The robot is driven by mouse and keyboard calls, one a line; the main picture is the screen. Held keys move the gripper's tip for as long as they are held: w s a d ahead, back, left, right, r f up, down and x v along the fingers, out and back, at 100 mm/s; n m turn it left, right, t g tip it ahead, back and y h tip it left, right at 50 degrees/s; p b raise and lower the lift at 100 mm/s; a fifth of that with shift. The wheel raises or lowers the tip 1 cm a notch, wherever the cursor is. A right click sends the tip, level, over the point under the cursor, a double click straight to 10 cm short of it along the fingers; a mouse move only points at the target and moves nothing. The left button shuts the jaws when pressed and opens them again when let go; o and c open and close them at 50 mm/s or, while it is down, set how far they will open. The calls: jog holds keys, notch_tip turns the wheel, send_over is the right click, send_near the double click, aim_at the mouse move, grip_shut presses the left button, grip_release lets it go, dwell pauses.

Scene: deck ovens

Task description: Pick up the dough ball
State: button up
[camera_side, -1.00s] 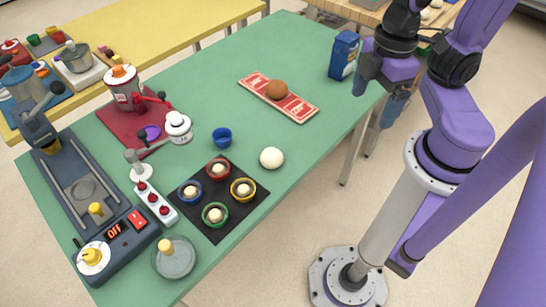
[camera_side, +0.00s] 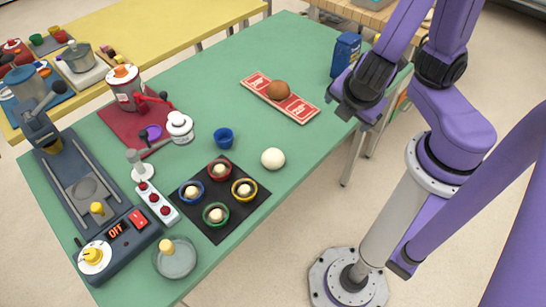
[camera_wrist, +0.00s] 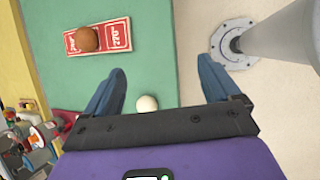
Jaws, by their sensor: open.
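In the side view my wrist hangs above the table's right edge, up and to the right of the ball; the fingers are hard to make out there.
A red patterned board (camera_side: 300,109) with a brown bun (camera_side: 278,90) lies behind the ball. A blue cup (camera_side: 223,138) and a black mat (camera_side: 210,232) with several coloured rings stand to its left. A blue package (camera_side: 345,54) stands near the right edge. Table around the ball is clear.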

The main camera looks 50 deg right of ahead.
jog(key=w+a+f+n+t, duration=0.5)
jog(key=f+n+t, duration=0.15)
jog(key=n, duration=0.25)
jog(key=n+t+y, duration=0.2)
jog(key=n+y, duration=0.3)
jog(key=n, duration=0.4)
send_near(279, 158)
jog(key=x, duration=0.3)
jog(key=shift+w+f, duration=0.15)
jog(key=shift+f, duration=0.05)
jog(key=shift+x, duration=3.6)
jog(key=shift+r, duration=0.1)
jog(key=c, duration=1.1)
